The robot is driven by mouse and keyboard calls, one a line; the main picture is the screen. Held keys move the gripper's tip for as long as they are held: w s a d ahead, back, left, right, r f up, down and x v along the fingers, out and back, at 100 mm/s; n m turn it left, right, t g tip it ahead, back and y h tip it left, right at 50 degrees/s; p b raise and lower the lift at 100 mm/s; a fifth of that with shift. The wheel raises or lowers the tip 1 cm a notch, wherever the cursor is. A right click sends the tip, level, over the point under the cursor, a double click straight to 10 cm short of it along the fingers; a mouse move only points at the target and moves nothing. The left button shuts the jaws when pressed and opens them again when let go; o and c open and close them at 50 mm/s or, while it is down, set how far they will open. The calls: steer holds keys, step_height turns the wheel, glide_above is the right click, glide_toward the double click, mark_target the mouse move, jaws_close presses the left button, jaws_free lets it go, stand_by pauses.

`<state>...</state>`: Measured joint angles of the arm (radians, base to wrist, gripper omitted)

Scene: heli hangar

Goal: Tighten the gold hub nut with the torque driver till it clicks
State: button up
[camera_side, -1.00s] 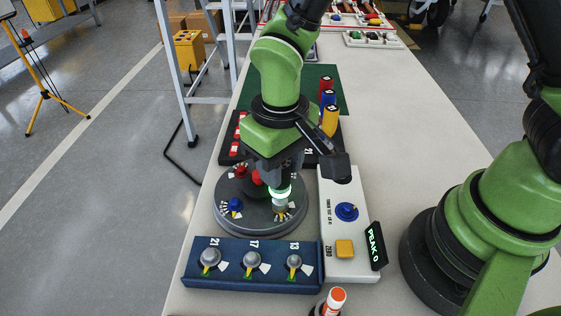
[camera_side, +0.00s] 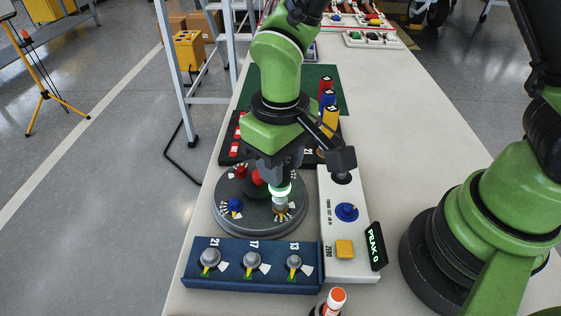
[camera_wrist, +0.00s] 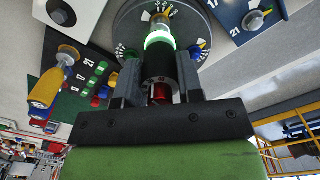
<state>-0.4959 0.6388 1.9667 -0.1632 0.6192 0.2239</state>
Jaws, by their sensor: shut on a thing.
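My gripper (camera_wrist: 160,85) is shut on the torque driver (camera_wrist: 159,62), whose black body and red part show between the fingers. Its lit green ring (camera_side: 280,189) glows below my fingers in the side view. The driver points down at the near right of the grey round hub (camera_side: 228,222). Its silver socket end (camera_side: 281,203) is at the gold hub nut (camera_side: 280,215), which is mostly hidden; I cannot tell how fully the socket sits on it. A blue nut (camera_side: 235,205) and a red nut (camera_side: 241,171) are on the same hub.
A blue block (camera_side: 231,278) with sockets marked 21, 17 and 13 stands in front. The white tester (camera_side: 333,262), reading PEAK 0 (camera_side: 376,246), is close on the right. Coloured upright cylinders (camera_side: 330,120) stand behind.

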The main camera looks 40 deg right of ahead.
steer(key=shift+r, duration=1.15)
steer(key=shift+r, duration=0.1)
steer(key=shift+r, duration=2)
